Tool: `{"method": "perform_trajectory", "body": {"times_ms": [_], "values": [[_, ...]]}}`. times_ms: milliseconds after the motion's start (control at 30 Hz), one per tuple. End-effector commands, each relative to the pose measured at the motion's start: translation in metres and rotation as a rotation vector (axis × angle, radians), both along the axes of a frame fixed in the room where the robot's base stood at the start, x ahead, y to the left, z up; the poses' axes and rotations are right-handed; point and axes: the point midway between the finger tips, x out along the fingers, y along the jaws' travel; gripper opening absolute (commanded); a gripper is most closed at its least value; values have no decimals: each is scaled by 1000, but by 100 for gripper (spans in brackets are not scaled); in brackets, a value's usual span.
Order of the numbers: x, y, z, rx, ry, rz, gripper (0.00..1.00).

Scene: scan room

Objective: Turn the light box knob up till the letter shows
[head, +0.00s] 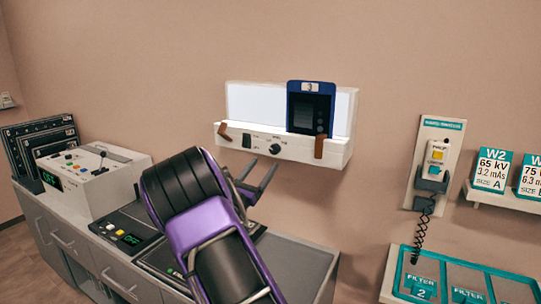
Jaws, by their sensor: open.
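The light box (237,107) is mounted on the wall, with a pale, bright panel above a white ledge. Its round black knob (275,148) is on the front of the ledge, right of a small dark switch (247,140). A blue-framed dark film (309,106) stands against the right part of the panel. I can make out no clear letter on it; it is small in view. My gripper (266,164) is open and empty, its two fingers pointing up toward the ledge. The fingertips appear just below the knob, apart from it.
A white control console (95,172) with a lever and an OFF display stands on the counter at left, by dark framed plates (40,140). A wall handset (432,165) with a coiled cord, sign cards (493,170) and a filter tray (455,265) are at right.

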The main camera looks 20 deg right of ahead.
Motion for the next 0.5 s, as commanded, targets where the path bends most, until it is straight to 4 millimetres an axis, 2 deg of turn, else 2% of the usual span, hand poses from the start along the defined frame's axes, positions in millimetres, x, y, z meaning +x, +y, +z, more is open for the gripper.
{"method": "perform_trajectory", "body": {"times_ms": [33, 200, 500], "values": [[6, -9, 5, 0, -1, -2, 72], [22, -29, 16, -1, -1, -1, 72], [32, -42, 22, -1, 1, 0, 72]]}}
